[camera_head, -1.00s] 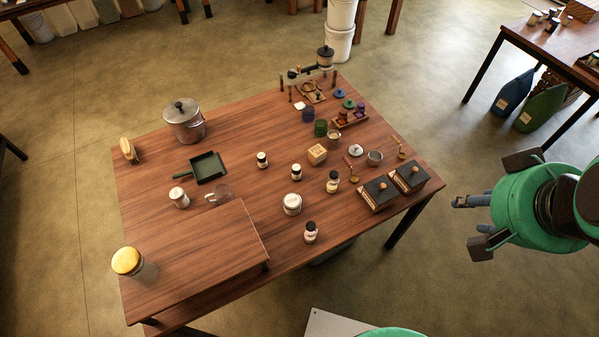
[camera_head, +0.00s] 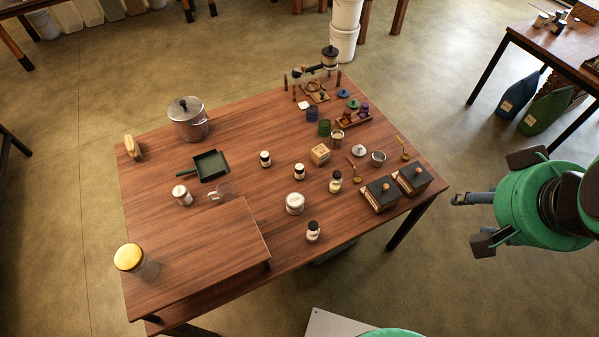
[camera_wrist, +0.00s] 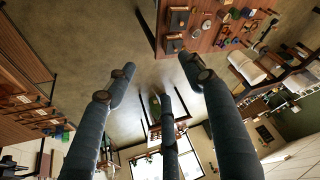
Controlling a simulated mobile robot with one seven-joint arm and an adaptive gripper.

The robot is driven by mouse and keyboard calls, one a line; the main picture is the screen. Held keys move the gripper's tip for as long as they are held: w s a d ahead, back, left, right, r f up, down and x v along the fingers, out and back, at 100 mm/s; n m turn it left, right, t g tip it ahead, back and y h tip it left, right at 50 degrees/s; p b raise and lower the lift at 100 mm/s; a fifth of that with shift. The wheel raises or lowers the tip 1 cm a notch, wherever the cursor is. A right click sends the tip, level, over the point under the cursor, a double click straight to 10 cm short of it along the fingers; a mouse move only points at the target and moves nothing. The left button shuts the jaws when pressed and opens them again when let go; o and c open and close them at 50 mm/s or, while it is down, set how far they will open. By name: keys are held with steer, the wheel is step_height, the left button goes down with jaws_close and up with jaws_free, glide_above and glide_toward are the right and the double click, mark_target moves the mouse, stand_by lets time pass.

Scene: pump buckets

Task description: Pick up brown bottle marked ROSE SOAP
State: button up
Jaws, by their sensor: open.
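The labels are too small to read, so I cannot tell which is ROSE SOAP. My gripper (camera_head: 468,218) is open and empty, off the table's right side and well apart from the bottles. In the wrist view, its fingers (camera_wrist: 158,90) are spread with nothing between them.
The table (camera_head: 190,262) also holds a metal pot (camera_head: 188,118), a green pan (camera_head: 210,166), a white-labelled jar (camera_head: 295,203), a yellow-lidded jar (camera_head: 130,258) and two black-topped boxes (camera_head: 381,193) (camera_head: 412,179) near its right edge. Floor between table and gripper is clear.

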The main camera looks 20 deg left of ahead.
steer(key=w+a+f+g, duration=0.1)
steer(key=w+a, duration=0.2)
steer(key=w, duration=0.4)
steer(key=w+a+f, duration=0.1)
steer(key=w+a, duration=0.3)
steer(key=w, duration=0.2)
steer(key=m+g+b, duration=0.2)
steer(key=g+b, duration=0.1)
glide_above(299, 167)
steer(key=s, duration=0.1)
step_height(299, 167, down, 38)
steer(key=shift+s+r, duration=0.15)
steer(key=shift+r, duration=0.05)
steer(key=shift+w+f+b, duration=0.15)
steer(key=shift+f+b, duration=0.05)
steer(key=shift+f, duration=1.25)
steer(key=shift+w+f+b, duration=0.15)
steer(key=shift+f, duration=1.25)
steer(key=shift+w+f+b, duration=0.15)
steer(key=shift+f+b, duration=0.05)
steer(key=shift+f, duration=1.25)
